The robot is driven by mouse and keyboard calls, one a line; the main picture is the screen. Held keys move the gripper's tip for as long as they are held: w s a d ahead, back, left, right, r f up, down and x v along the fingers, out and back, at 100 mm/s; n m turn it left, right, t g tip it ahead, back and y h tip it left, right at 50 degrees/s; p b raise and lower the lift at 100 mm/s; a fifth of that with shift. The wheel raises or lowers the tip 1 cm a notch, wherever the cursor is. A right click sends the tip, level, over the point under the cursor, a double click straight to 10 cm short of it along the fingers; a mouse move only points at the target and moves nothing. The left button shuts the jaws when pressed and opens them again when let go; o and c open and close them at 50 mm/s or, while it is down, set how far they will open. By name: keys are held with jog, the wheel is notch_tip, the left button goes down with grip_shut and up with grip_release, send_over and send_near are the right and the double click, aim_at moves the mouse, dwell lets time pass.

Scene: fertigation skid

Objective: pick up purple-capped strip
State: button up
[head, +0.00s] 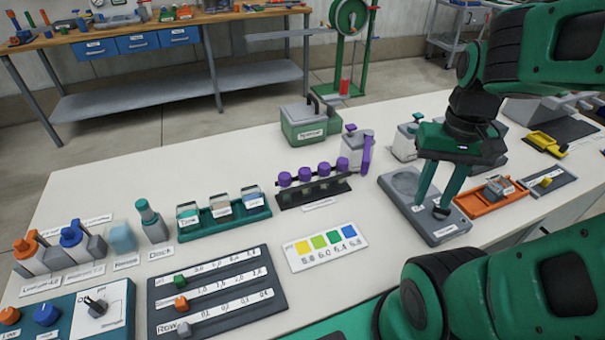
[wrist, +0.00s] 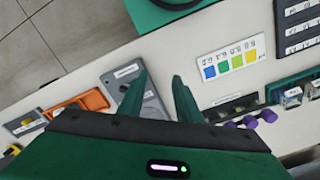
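The purple-capped strip (head: 313,172), a row of several purple caps over small clear tubes, sits in a dark rack (head: 325,191) near the middle of the white table. In the wrist view its purple caps (wrist: 250,120) show at the lower right, partly cut off by my gripper body. My gripper (head: 430,208) points down over a grey device with a flat plate (head: 403,184), to the right of the strip and apart from it. Its two fingers, also in the wrist view (wrist: 159,80), are spread with nothing between them.
A grey dispenser with a purple handle (head: 355,150) stands just behind the strip's right end. A teal rack (head: 224,224) of labelled vials is to the left. A colour chart (head: 325,247) lies in front. An orange tray (head: 492,203) is right of my gripper.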

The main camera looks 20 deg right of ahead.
jog(key=o, duration=0.4)
jog(key=shift+w+a+r, duration=0.2)
jog(key=shift+w+r, duration=0.15)
jog(key=shift+r, duration=0.3)
jog(key=m, duration=0.3)
send_over(305, 170)
notch_tip(305, 170, down, 3)
jog(key=shift+w+d, duration=0.1)
jog(key=shift+d, duration=0.05)
jog(key=shift+f, duration=3.15)
